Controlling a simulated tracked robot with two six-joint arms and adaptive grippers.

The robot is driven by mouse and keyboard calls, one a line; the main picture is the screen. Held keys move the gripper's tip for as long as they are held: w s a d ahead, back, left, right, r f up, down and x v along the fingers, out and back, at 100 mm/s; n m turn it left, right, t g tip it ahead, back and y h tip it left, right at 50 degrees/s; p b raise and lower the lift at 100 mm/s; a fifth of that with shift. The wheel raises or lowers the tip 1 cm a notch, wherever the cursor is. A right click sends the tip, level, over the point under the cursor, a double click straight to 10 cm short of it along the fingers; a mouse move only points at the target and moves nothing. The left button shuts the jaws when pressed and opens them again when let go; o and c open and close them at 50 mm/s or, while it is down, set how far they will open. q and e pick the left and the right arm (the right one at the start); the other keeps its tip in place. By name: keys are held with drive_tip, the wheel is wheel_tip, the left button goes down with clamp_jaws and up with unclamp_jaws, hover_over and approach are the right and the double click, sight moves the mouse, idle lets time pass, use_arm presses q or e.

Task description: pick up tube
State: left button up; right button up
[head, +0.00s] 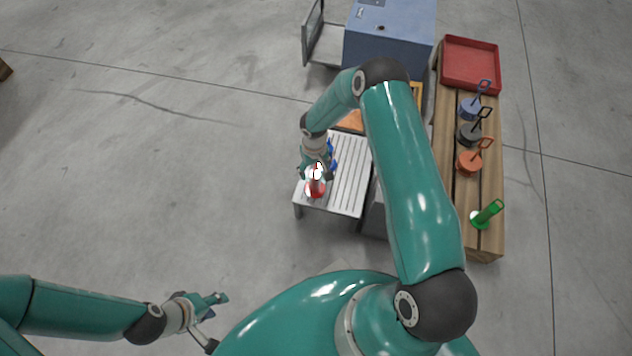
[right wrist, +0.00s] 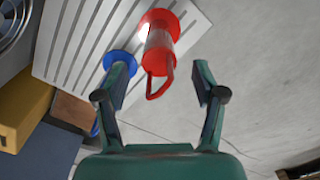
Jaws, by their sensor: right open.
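A red tube (right wrist: 158,52) with a round flange and a loop handle stands on the slatted light-grey table. In the head view its red part (head: 315,189) shows just below my right gripper (head: 316,173). In the right wrist view my right gripper (right wrist: 162,82) is open, and the red tube's handle reaches in between its fingertips without being gripped. A blue tube (right wrist: 117,62) stands beside the red one, near the left finger, which partly covers it. My left gripper (head: 218,321) is open and empty over the floor at lower left.
The slatted table (head: 350,165) has free room on its right. A wooden bench (head: 490,242) holds a red tray (head: 468,66), blue, black and orange handled pieces, and a tilted green tube (head: 488,213). A blue box (head: 390,35) stands behind. Floor to the left is clear.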

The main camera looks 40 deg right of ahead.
sight(315, 176)
wheel_tip(315, 176, down, 5)
drive_tip(key=shift+r+b, duration=0.15)
drive_tip(key=shift+b, duration=0.5)
drive_tip(key=shift+r, duration=0.1)
clamp_jaws()
